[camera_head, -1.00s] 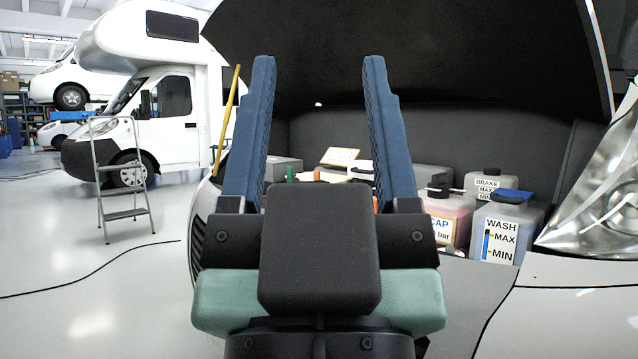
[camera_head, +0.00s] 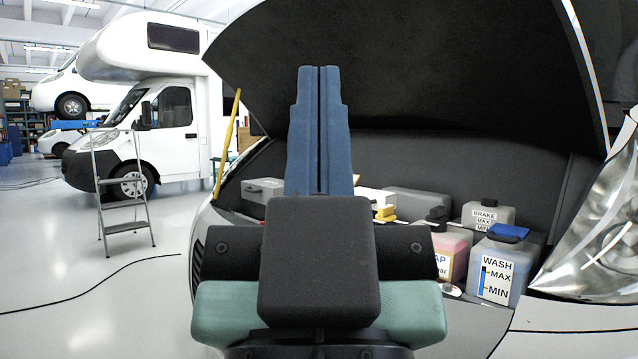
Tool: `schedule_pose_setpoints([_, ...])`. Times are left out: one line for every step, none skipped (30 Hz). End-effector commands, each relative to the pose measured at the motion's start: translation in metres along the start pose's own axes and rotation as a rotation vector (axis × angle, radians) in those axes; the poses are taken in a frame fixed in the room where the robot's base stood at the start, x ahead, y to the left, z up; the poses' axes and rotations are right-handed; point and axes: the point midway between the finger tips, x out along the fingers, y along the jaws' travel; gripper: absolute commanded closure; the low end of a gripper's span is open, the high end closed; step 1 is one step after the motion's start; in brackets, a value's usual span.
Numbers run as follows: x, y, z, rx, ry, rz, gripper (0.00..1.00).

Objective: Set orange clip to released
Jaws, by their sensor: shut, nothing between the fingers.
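My gripper (camera_head: 319,75) stands upright in the middle of the view, in front of the open engine bay. Its two blue fingers are shut against each other with nothing between them. No orange clip can be made out now; my gripper and its black and green body cover the middle of the bay, so the clip may be hidden behind them.
The bay holds a washer tank (camera_head: 497,268) with a blue cap, a brake fluid tank (camera_head: 486,214), a pink coolant tank (camera_head: 452,250) and a yellow part (camera_head: 384,213). The raised hood (camera_head: 400,70) hangs above. A yellow rod (camera_head: 228,140) stands left. A stepladder (camera_head: 122,195) stands on open floor.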

Motion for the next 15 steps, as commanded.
schedule_pose_setpoints([0.026,0.0,-0.025,0.0,0.001,0.0,1.0])
schedule_pose_setpoints([0.034,0.0,-0.032,0.0,0.001,0.0,1.0])
schedule_pose_setpoints([0.044,0.0,-0.042,0.0,0.001,0.0,1.0])
schedule_pose_setpoints([0.051,0.0,-0.049,0.0,0.001,0.0,1.0])
schedule_pose_setpoints([0.059,0.0,-0.056,0.0,0.001,-0.001,1.0])
schedule_pose_setpoints([0.068,0.0,-0.065,0.0,0.001,-0.001,1.0])
schedule_pose_setpoints([0.075,0.0,-0.072,0.001,0.001,-0.001,1.0])
schedule_pose_setpoints([0.083,0.0,-0.079,0.001,0.001,-0.001,1.0])
schedule_pose_setpoints([0.092,0.0,-0.088,0.001,0.001,-0.001,1.0])
schedule_pose_setpoints([0.1,0.0,-0.095,0.001,0.001,-0.001,1.0])
schedule_pose_setpoints([0.107,0.0,-0.102,0.001,0.001,-0.001,1.0])
schedule_pose_setpoints([0.117,0.0,-0.111,0.001,0.001,-0.001,1.0])
schedule_pose_setpoints([0.124,0.0,-0.118,0.001,0.001,-0.001,1.0])
schedule_pose_setpoints([0.131,0.0,-0.124,0.001,0.001,-0.001,1.0])
schedule_pose_setpoints([0.141,0.0,-0.134,0.001,0.001,-0.001,1.0])
